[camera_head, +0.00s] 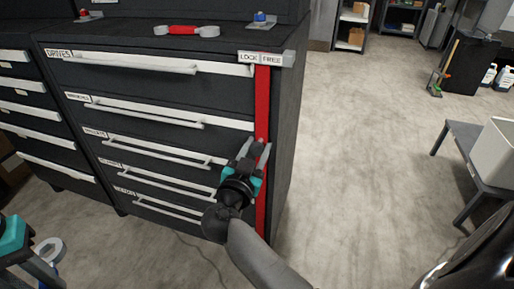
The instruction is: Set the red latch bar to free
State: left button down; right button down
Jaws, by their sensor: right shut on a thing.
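The red latch bar (262,95) runs upright down the right front edge of the dark drawer cabinet. Its top end is under a pale plate (262,59) marked LOCK on the left and FREE on the right. The bar's top is nearer the word FREE. My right gripper (259,152) is at the bar about halfway down, shut on it. The gripper hides that stretch of the bar, and the exact contact is small in view. Part of my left gripper (22,252), with teal and dark parts, shows at the lower left edge, away from the bar; its opening is unclear.
The cabinet has several drawers with pale handles (130,63), all looking closed. A red wrench-like tool (187,31) and a blue-topped item (261,19) lie on top. A grey bench (465,150) with a pale bin (498,150) stands at right. The floor between is clear.

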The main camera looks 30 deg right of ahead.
dwell(0.8)
